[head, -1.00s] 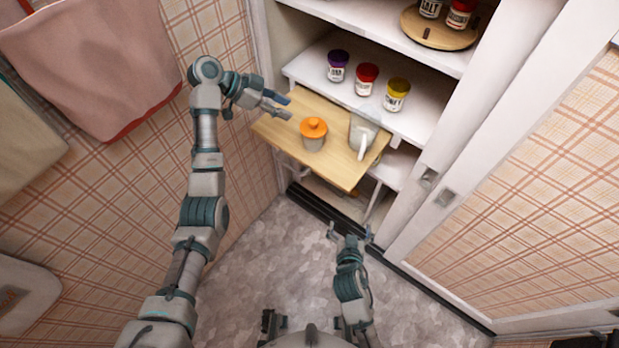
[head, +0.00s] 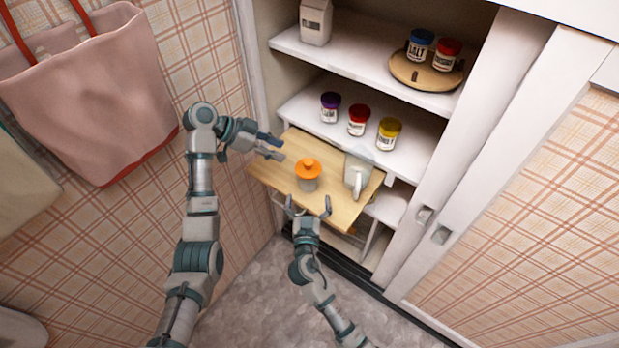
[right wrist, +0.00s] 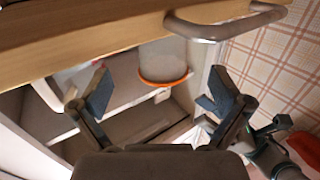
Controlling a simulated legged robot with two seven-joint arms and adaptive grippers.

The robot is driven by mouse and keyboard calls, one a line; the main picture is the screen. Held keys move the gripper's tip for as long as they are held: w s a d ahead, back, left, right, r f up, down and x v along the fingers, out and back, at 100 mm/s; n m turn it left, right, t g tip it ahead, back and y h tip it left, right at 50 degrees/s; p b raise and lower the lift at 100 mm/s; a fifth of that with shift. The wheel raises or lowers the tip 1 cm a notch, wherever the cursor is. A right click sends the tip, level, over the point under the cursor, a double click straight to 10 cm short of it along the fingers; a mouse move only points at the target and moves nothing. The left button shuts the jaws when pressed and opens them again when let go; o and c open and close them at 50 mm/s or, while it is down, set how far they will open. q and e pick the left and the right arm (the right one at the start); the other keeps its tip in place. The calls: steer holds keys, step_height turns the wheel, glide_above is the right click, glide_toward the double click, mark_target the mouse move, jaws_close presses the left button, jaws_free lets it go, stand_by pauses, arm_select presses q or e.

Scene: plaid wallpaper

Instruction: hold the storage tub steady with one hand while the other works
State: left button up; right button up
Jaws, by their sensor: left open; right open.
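The storage tub (head: 307,182), pale with an orange lid, stands upright on the wooden pull-out board (head: 343,213). The right wrist view shows the tub (right wrist: 160,57) upside down in the picture, past and between the fingers. My left gripper (head: 277,148) is open above the board's left rear part, behind and left of the tub, apart from it. My right gripper (head: 308,206) is open at the board's front edge, in front of the tub; its spread fingers (right wrist: 158,92) show nothing between them. Whether it touches the board is unclear.
A clear jug (head: 357,174) stands right of the tub on the board. Several jars, including a red one (head: 358,121), line the shelf behind. A round wooden turntable (head: 405,75) holds two jars above. A metal handle (right wrist: 225,27) is at the board's edge. White sliding doors (head: 470,170) stand right.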

mark_target(307, 186)
steer(key=w, duration=0.7)
steer(key=shift+w+a, duration=0.2)
steer(key=shift+w, duration=0.05)
steer(key=shift+w+d, duration=0.3)
steer(key=shift+w, duration=0.15)
arm_select(q)
steer(key=shift+a, duration=0.1)
arm_select(e)
steer(key=shift+a, duration=0.25)
steer(key=c, duration=1.2)
arm_select(q)
steer(key=shift+a, duration=0.25)
arm_select(e)
steer(key=shift+c, duration=0.2)
arm_select(q)
steer(key=shift+d, duration=0.15)
arm_select(e)
steer(key=shift+d, duration=0.15)
